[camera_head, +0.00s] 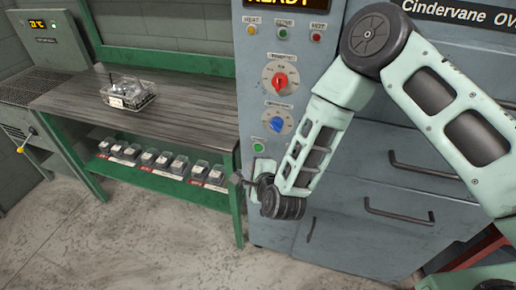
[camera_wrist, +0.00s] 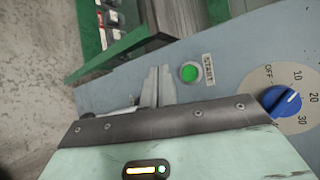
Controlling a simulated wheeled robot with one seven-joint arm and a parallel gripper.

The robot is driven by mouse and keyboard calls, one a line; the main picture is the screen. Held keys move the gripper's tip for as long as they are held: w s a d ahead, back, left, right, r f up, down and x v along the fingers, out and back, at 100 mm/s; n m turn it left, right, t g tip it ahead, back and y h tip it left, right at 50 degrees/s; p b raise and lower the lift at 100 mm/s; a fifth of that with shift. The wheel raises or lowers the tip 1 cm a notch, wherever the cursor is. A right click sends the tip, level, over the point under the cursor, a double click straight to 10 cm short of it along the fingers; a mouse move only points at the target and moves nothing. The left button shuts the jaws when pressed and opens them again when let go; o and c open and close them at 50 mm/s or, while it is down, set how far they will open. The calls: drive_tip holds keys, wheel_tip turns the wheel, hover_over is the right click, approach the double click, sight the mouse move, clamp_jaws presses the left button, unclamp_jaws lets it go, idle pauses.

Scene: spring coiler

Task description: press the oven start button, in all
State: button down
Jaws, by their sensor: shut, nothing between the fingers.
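The oven's grey front panel carries a round green button (camera_head: 259,147) below the blue dial. My gripper (camera_head: 239,180) is at the panel's lower left edge, below the button in the head view. In the wrist view its closed fingers (camera_wrist: 159,72) lie just left of the button, apart from it in the picture. The fingers are shut and empty. Whether they touch the panel cannot be told.
A blue dial (camera_head: 277,125) and a red dial (camera_head: 279,81) sit above the button. The oven display (camera_head: 285,3) reads READY. Drawer handles (camera_head: 400,216) project at right.

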drive_tip(key=shift+w+d+b, duration=0.1)
drive_tip(key=shift+w+d, duration=0.15)
drive_tip(key=shift+w, duration=0.5)
drive_tip(key=shift+w+d+b, duration=0.1)
drive_tip(key=shift+w+d, duration=0.2)
drive_tip(key=shift+w, duration=0.5)
drive_tip(key=shift+w+d+b, duration=0.1)
drive_tip(key=shift+w+d, duration=0.15)
drive_tip(key=shift+w, duration=0.5)
drive_tip(key=shift+w+d, duration=0.15)
drive_tip(key=shift+w, duration=0.2)
drive_tip(key=shift+w+d+b, duration=0.15)
drive_tip(key=shift+w+b, duration=0.25)
idle(1.0)
drive_tip(key=shift+s, duration=0.1)
drive_tip(key=shift+s+a, duration=0.3)
drive_tip(key=shift+s, duration=0.4)
drive_tip(key=shift+s, duration=0.1)
drive_tip(key=s, duration=0.1)
drive_tip(key=s+a, duration=0.1)
drive_tip(key=s, duration=0.2)
drive_tip(key=shift+s+a, duration=0.25)
drive_tip(key=shift+a, duration=0.1)
